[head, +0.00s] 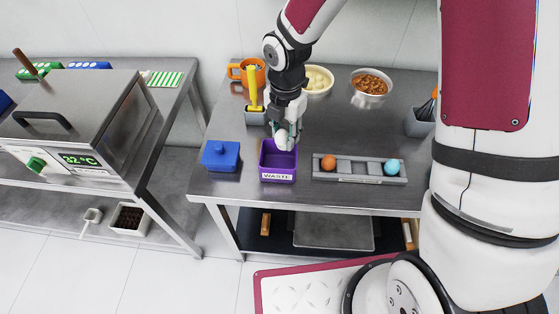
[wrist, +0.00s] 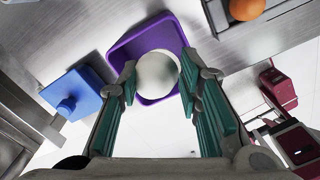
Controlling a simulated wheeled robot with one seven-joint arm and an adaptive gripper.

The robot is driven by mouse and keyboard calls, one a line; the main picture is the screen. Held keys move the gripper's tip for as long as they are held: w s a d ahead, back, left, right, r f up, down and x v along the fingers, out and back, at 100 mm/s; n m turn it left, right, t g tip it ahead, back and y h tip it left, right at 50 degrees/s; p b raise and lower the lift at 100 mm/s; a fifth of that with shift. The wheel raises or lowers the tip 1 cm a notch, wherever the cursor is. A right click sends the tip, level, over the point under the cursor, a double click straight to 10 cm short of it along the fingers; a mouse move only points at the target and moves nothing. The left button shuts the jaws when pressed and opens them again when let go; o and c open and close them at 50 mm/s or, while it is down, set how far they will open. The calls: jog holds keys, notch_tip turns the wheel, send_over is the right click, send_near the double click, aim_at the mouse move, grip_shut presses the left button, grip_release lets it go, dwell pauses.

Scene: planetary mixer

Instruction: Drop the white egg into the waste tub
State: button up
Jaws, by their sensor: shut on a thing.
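The white egg (head: 282,139) is held between the fingers of my gripper (head: 284,136), over the back part of the purple waste tub (head: 277,178). The tub carries a label reading "WASTE" and stands near the table's front edge. In the wrist view the egg (wrist: 158,73) sits between the teal finger pads of my gripper (wrist: 158,84), with the purple tub (wrist: 124,54) behind it. The egg hides much of the tub's inside in that view. The gap between the egg and the tub floor is hard to judge.
A blue lidded box (head: 221,156) stands left of the tub. A grey rack (head: 360,179) to its right holds an orange egg (head: 328,162) and a blue egg (head: 392,167). Bowls, an orange mug (head: 239,70) and a yellow-handled tool (head: 253,86) stand behind.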

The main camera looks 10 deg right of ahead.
jog(key=shift+f+b, duration=0.6)
jog(key=shift+f, duration=0.9)
jog(key=o, duration=0.8)
jog(key=shift+o, duration=0.2)
notch_tip(320, 180, up, 12)
jog(key=shift+s, duration=0.1)
